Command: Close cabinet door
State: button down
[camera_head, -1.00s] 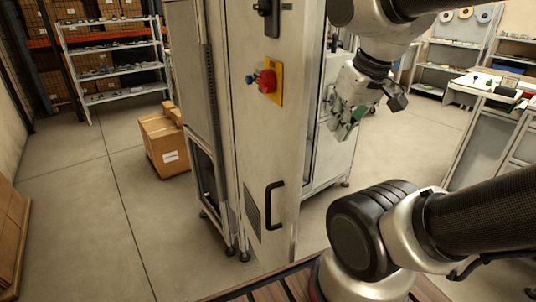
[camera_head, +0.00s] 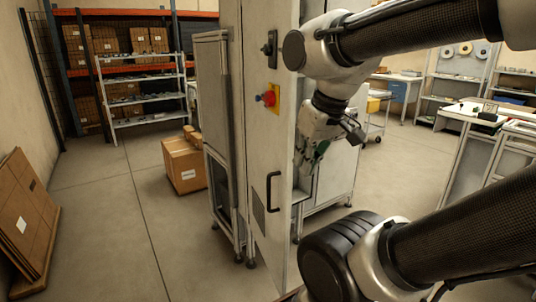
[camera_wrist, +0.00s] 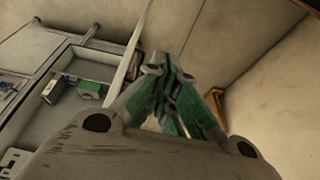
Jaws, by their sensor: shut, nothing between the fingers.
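The grey cabinet door (camera_head: 262,165) stands in the middle of the head view, with a black handle (camera_head: 273,192) and a red knob on a yellow plate. It appears open, with its near edge toward me. The cabinet (camera_head: 330,180) shows partly behind it. My gripper (camera_head: 308,172) is just right of the door's edge, pointing down; I cannot tell if it touches the door. In the wrist view my gripper (camera_wrist: 163,68) is shut and empty, its green-padded fingers together. An open compartment (camera_wrist: 60,60) with small parts shows at left there.
A cardboard box (camera_head: 185,165) sits on the floor left of the cabinet. Flat cartons (camera_head: 25,215) lean at far left. Shelving (camera_head: 145,90) stands behind, and a workbench (camera_head: 470,120) at right.

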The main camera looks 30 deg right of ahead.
jog(key=w+a+f+n+g+h, duration=0.1)
jog(key=w+a+f+n+g, duration=0.3)
jog(key=w+a, duration=0.35)
jog(key=w+a+r+n+g+h, duration=0.25)
jog(key=w+r+n+h, duration=0.35)
jog(key=w+n, duration=0.45)
notch_tip(320, 180, up, 2)
jog(key=d+h, duration=0.1)
jog(key=h, duration=0.1)
jog(key=n, duration=0.1)
send_near(287, 157)
notch_tip(287, 157, down, 2)
jog(key=a, duration=0.1)
jog(key=shift+t, duration=0.25)
jog(key=shift+s+d+f, duration=0.15)
jog(key=shift+s+d, duration=0.05)
jog(key=shift+d, duration=0.5)
jog(key=shift+s+d+f, duration=0.15)
jog(key=shift+s+d, duration=0.1)
jog(key=shift+d, duration=0.45)
jog(key=shift+s+d+f, duration=0.15)
jog(key=shift+s+d, duration=0.05)
jog(key=shift+d, duration=0.5)
